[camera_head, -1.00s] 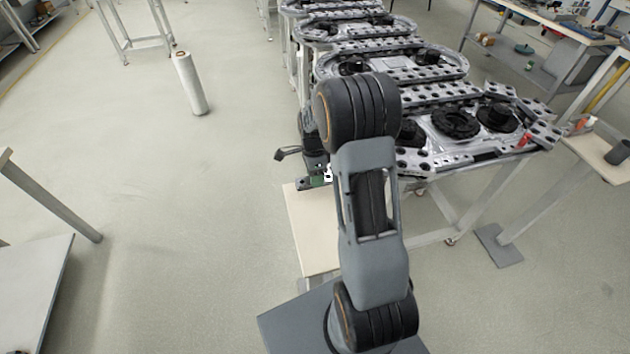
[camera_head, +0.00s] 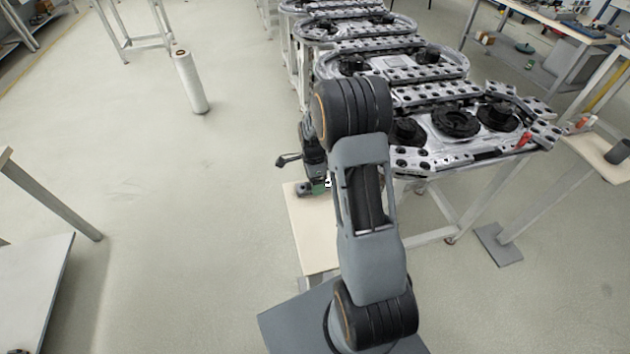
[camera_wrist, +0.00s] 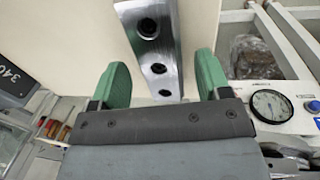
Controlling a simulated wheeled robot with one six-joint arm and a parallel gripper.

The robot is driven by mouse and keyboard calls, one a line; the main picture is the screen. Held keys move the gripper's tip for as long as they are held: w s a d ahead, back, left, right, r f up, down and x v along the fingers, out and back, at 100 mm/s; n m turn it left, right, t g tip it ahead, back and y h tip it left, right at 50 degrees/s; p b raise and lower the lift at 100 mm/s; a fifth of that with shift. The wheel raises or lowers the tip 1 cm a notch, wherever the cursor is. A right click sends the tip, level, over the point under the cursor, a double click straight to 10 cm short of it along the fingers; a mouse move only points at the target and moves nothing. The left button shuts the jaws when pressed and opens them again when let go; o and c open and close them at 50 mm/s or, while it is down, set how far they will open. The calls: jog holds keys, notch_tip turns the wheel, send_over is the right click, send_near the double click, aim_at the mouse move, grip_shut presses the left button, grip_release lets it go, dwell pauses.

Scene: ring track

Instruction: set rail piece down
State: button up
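The rail piece (camera_wrist: 155,48) is a grey metal bar with several dark holes. In the wrist view it stretches from the top edge down to between my fingertips. My gripper (camera_wrist: 162,75) has two green fingers spread wide, with a visible gap on each side of the rail's near end. The rail appears to rest on a cream surface (camera_wrist: 75,35); contact is hard to judge. In the head view my gripper (camera_head: 318,188) is low over the cream table top (camera_head: 312,235), partly hidden by my arm. I cannot make out the rail piece clearly there.
The ring track (camera_head: 440,160) with black wheels stands on frames right of my arm. In the wrist view a round gauge (camera_wrist: 271,106) and a blue button sit at right. A white roll (camera_head: 190,83) stands on the floor at left, with open floor around it.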

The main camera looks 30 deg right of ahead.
notch_tip(320, 180, up, 12)
jog(key=w+b, duration=0.1)
jog(key=w, duration=0.1)
jog(key=s+a+r+n+t, duration=0.3)
jog(key=s+a+r+n, duration=0.1)
jog(key=s+n, duration=0.5)
jog(key=s+a+r+n+t, duration=0.2)
jog(key=s+a+r+n, duration=0.2)
jog(key=s+n, duration=0.5)
jog(key=shift+s+a+r+n+t, duration=0.15)
jog(key=shift+s+a+n+t, duration=0.25)
jog(key=shift+a+n, duration=0.6)
